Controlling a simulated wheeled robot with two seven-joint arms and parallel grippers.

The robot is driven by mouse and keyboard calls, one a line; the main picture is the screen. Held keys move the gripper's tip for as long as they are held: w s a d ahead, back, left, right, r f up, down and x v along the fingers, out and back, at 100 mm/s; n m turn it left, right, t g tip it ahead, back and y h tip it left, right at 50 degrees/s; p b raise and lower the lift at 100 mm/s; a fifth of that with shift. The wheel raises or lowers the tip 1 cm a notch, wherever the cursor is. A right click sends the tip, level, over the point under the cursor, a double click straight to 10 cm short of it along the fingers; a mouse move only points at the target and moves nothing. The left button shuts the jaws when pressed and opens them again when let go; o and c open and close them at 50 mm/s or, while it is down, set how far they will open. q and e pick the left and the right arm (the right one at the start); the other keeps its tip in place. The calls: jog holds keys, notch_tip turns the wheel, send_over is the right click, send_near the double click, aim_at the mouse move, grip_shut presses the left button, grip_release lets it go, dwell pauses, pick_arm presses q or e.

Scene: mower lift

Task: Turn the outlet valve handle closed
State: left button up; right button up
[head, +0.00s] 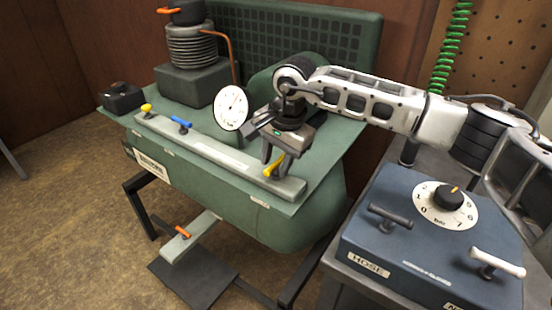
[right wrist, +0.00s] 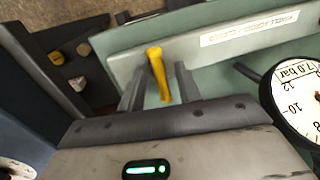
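A yellow valve handle (head: 273,168) sits at the right end of the pale manifold bar (head: 215,152) on the green tank; it also shows in the right wrist view (right wrist: 158,75). Whether it is the outlet handle I cannot tell, as no valve label is readable. My right gripper (head: 279,160) is over this handle, fingers pointing down. In the right wrist view the handle lies between the two open fingers (right wrist: 158,88), with a gap on each side. A blue handle (head: 181,123) and a yellow handle (head: 147,108) are farther left on the bar. My left gripper is not in view.
A white dial gauge (head: 231,107) stands close behind the bar, left of my right gripper. A blue control box (head: 432,245) with a knob and two T-handles is at the right.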

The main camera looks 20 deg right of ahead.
jog(key=shift+f, duration=0.1)
grip_shut()
